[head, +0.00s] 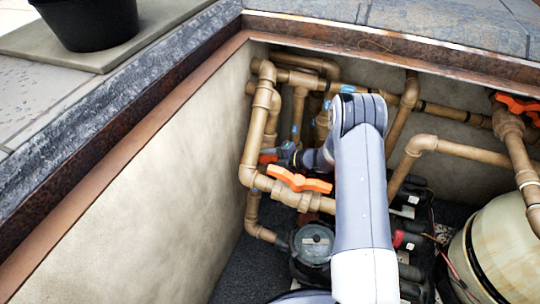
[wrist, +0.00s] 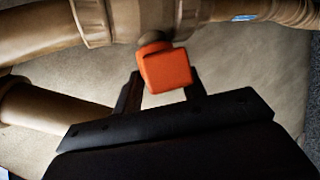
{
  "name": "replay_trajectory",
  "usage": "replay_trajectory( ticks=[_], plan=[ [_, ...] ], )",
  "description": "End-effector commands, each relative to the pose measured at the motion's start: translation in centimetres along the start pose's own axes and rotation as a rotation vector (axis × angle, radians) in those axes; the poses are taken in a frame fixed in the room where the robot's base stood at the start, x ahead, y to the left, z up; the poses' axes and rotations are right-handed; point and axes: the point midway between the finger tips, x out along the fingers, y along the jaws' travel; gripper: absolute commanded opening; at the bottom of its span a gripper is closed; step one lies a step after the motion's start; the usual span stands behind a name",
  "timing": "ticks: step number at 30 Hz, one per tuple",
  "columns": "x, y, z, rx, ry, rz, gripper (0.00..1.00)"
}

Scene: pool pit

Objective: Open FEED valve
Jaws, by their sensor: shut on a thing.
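In the wrist view, an orange valve handle (wrist: 166,68) sits between the two dark fingers of my gripper (wrist: 163,88). The handle is seen nearly end-on, below a tan pipe and valve body (wrist: 138,18). My gripper is shut on it. In the head view, my gripper (head: 283,152) is in among the pipes at the pit's left side, and only a small orange-red part of the held handle (head: 267,158) shows beside it. I cannot read any label naming the FEED valve.
Another orange handle (head: 299,180) lies on a lower pipe close in front of my gripper. A third orange handle (head: 518,106) is at the far right, above a beige tank (head: 508,250). A pump (head: 313,243) stands on the pit floor. The pit's left wall (head: 150,190) is bare.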

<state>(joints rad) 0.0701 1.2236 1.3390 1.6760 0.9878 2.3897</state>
Motion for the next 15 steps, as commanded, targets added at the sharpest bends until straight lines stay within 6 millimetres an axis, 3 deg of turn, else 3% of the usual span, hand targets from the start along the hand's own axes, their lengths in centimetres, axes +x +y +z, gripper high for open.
replay_trajectory(
  ticks=[15],
  plan=[
    [-0.09,0.86,0.01,-0.160,-0.010,-0.243,0.00]
  ],
)
